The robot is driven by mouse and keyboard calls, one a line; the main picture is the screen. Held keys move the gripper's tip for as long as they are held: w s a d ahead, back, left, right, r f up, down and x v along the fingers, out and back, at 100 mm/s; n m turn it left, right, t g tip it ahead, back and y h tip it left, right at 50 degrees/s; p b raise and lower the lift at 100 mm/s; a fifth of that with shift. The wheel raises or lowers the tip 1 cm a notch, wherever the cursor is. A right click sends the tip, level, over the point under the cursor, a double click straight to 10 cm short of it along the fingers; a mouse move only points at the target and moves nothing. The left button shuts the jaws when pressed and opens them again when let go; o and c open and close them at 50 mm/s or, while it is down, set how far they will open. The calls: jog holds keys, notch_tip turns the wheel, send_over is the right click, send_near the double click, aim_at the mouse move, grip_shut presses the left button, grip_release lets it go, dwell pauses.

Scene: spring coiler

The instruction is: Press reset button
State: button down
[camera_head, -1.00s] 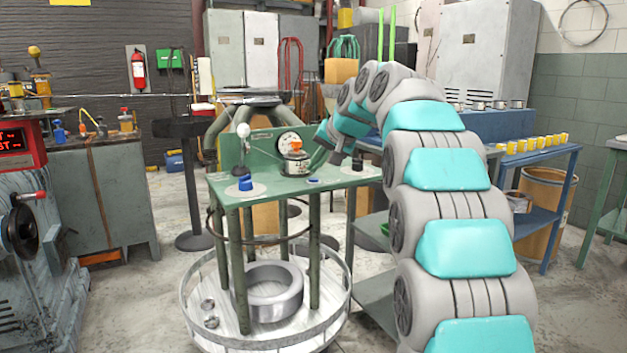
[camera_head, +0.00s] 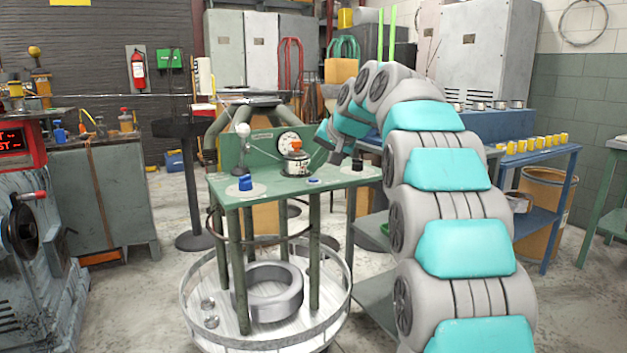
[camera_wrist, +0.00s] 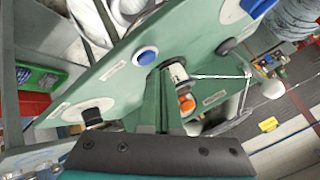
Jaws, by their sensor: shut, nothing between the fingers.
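The green table (camera_head: 222,196) carries several controls, and I cannot read which one is labelled reset. A low blue button (camera_head: 313,181) sits near its front edge, with a white ring around it in the wrist view (camera_wrist: 145,57). A taller blue knob (camera_head: 245,183) stands at the left on a pale disc. A black knob (camera_head: 357,164) stands at the right. My gripper (camera_head: 335,157) is shut and empty, above the table's right part, between the orange-topped device and the black knob. It looks apart from the low blue button.
The orange-topped metal device (camera_head: 295,160) stands mid-table, before a dial gauge (camera_head: 289,143). A white ball lever (camera_head: 243,131) rises at the back left. A round railed base (camera_head: 210,330) surrounds the table legs. A blue bench (camera_head: 540,155) with yellow cups is at the right.

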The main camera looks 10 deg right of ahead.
aim_at(315, 180)
jog(key=shift+f, duration=0.15)
jog(key=shift+f, duration=0.3)
jog(key=shift+f+b, duration=0.35)
jog(key=shift+b, duration=0.05)
dwell(0.9)
jog(key=shift+r, duration=0.1)
jog(key=shift+r+p, duration=0.7)
jog(key=shift+p, duration=0.05)
jog(key=shift+r+p, duration=1.7)
jog(key=shift+r, duration=0.85)
